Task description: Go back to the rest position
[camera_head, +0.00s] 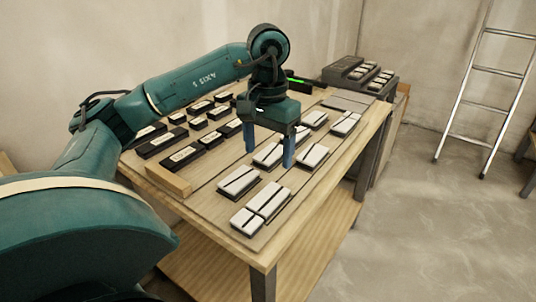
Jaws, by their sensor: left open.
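My left gripper (269,150) is open, with its two blue fingers pointing down above the wooden table (283,229). It hangs over the rows of white-topped tiles, and a white-topped tile (268,155) shows between and behind its fingers. Another tile (239,181) lies in front of it, and a pair of tiles (262,206) lies near the table's front corner. I cannot tell whether the fingertips touch anything. Nothing shows held between them. My right gripper is not in view.
Several dark blocks with pale labels (183,156) stand in rows at the left of the table, beside a wooden bar (168,180). A dark case (360,77) with tiles stands at the far end. A ladder (485,90) leans on the wall. The floor at right is clear.

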